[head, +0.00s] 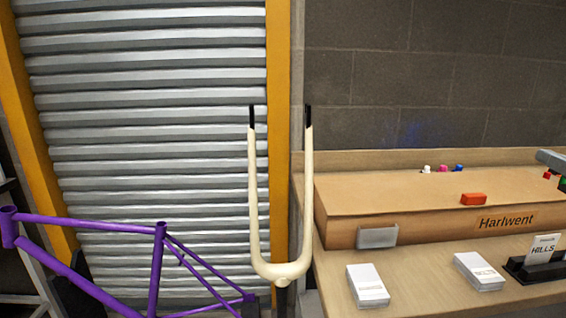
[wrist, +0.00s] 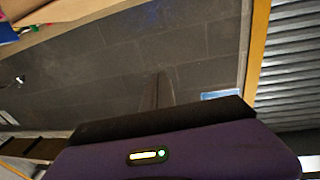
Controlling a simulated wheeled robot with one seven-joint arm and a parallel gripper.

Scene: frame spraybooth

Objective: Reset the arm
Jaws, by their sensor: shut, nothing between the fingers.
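My gripper (wrist: 160,78) shows in the wrist view as two dim grey fingers, close together beyond the dark edge of its purple housing. It is shut with nothing between the fingers. The fingers point towards a dark block wall (wrist: 90,75).
A purple bicycle frame (head: 158,262) is at lower left and a cream fork (head: 254,190) stands upright at centre. A wooden bench (head: 420,282) with a raised shelf (head: 385,195) and white stacks (head: 367,285) fills the right. A metal shutter (head: 150,130) is behind.

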